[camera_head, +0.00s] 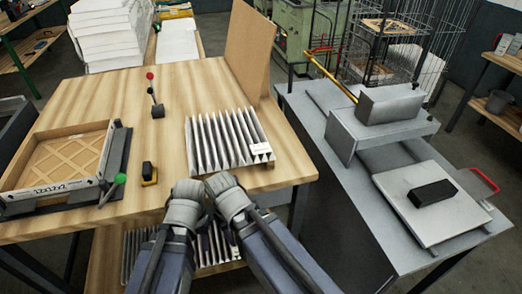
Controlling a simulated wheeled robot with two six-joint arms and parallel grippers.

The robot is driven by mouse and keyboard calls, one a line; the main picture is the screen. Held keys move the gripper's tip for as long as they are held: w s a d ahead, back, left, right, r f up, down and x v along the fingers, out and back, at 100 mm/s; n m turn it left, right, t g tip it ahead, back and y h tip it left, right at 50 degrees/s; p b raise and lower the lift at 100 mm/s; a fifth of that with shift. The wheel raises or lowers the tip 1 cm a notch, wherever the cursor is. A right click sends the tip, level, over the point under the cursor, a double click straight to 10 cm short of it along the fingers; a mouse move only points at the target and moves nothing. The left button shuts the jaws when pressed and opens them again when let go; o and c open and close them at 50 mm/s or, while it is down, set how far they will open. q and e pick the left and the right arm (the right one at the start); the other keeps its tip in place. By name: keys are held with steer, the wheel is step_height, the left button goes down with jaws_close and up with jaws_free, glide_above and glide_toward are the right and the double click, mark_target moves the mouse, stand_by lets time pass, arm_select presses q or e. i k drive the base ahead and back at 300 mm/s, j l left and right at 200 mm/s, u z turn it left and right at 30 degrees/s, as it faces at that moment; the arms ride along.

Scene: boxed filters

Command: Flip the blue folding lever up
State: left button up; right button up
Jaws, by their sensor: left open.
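I see no lever that is clearly blue. A lever with a red knob (150,76) stands upright on a small dark base on the wooden table. A lever with a green knob (119,179) lies low beside the framed filter. My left gripper (189,185) is open over the table's front edge, just below the pleated filter; its fingertips are hard to make out. My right gripper (221,181) is close beside it, at the filter's lower edge, and its fingers cannot be made out. Both grippers are apart from the two levers.
The pleated filter (225,138) lies on the wooden table (105,92). A small black and yellow object (149,173) lies left of my grippers. A framed filter (62,163) sits at left. A brown board (249,48) stands behind. A grey bench (343,206) with a press and red handle (485,180) is at right.

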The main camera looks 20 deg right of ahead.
mark_target(92, 194)
steer(key=u, duration=0.75)
